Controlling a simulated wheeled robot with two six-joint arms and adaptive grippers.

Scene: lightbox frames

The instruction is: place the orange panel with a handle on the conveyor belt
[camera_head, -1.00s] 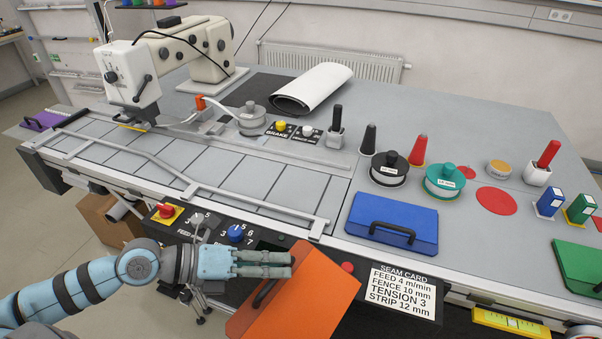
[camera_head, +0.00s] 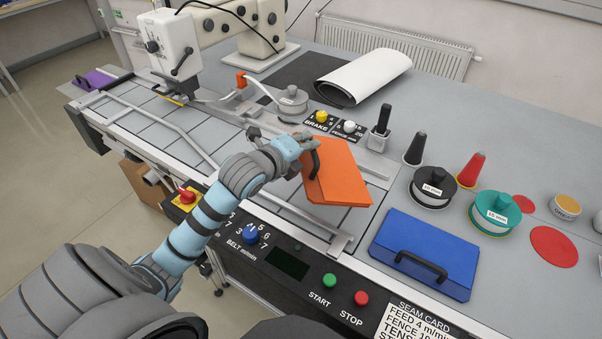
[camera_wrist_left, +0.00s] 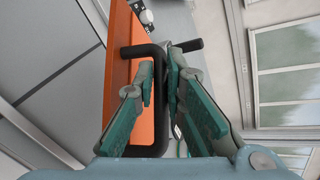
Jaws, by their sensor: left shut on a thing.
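The orange panel (camera_head: 337,177) with a black handle is held by my left gripper (camera_head: 308,148) over the right end of the conveyor belt. In the left wrist view, the fingers (camera_wrist_left: 165,95) are shut on the black handle (camera_wrist_left: 156,138), and the orange panel (camera_wrist_left: 124,70) lies behind it. The panel is tilted in the head view. I cannot tell whether its lower edge touches the belt. The grey segmented conveyor belt (camera_head: 162,125) runs from the far left to below the panel. My right gripper is not in view.
A guard rail (camera_head: 180,135) runs along the belt's front. A blue panel (camera_head: 418,250) lies right of the belt. A sewing machine (camera_head: 172,45) stands at the belt's far end. Black (camera_head: 432,185) and teal (camera_head: 495,210) spools stand to the right. START and STOP buttons (camera_head: 361,298) are in front.

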